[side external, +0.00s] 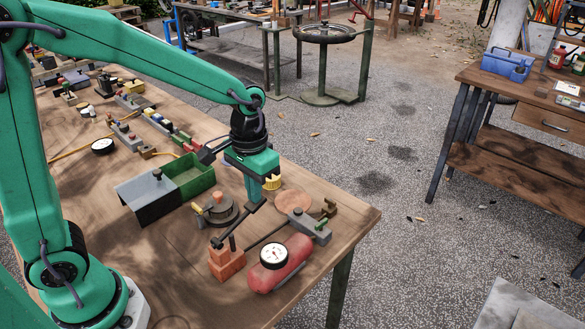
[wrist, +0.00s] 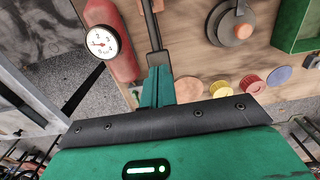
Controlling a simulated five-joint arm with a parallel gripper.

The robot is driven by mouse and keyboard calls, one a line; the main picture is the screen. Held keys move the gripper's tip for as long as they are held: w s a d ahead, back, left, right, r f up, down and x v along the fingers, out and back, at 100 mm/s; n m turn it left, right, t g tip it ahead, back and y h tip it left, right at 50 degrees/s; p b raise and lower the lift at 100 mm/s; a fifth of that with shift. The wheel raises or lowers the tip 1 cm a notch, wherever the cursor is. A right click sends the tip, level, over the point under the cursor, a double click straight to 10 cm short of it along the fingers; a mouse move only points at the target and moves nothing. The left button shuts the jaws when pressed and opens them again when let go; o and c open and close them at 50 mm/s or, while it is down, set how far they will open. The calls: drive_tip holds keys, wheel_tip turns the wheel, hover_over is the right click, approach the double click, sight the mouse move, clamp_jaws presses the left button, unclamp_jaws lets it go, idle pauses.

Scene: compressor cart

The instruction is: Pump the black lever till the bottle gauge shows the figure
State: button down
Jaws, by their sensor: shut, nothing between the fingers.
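My gripper (side external: 254,207) points down over the bench with its fingers shut and nothing between them. The black lever (side external: 230,231) slants up from beside an orange block (side external: 227,260) to my fingertips. In the wrist view the lever (wrist: 151,26) ends at my green fingertips (wrist: 154,70); I cannot tell whether they touch. The red bottle (side external: 291,267) lies at the bench's near edge with a round white gauge (side external: 273,256) on it. In the wrist view the gauge (wrist: 101,42) shows its red needle pointing left; the exact reading is too small to tell.
A grey disc with an orange knob (side external: 217,210), a yellow cap (side external: 272,183) and a flat orange disc (side external: 293,201) lie close by. A green open box (side external: 190,176) and a grey box (side external: 150,198) stand behind left. A grey block (side external: 310,226) sits right of my gripper.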

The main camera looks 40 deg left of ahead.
drive_tip(key=shift+f, duration=0.7)
drive_tip(key=shift+r, duration=0.1)
drive_tip(key=shift+r, duration=1.65)
drive_tip(key=shift+r, duration=2.5)
drive_tip(key=shift+s, duration=0.15)
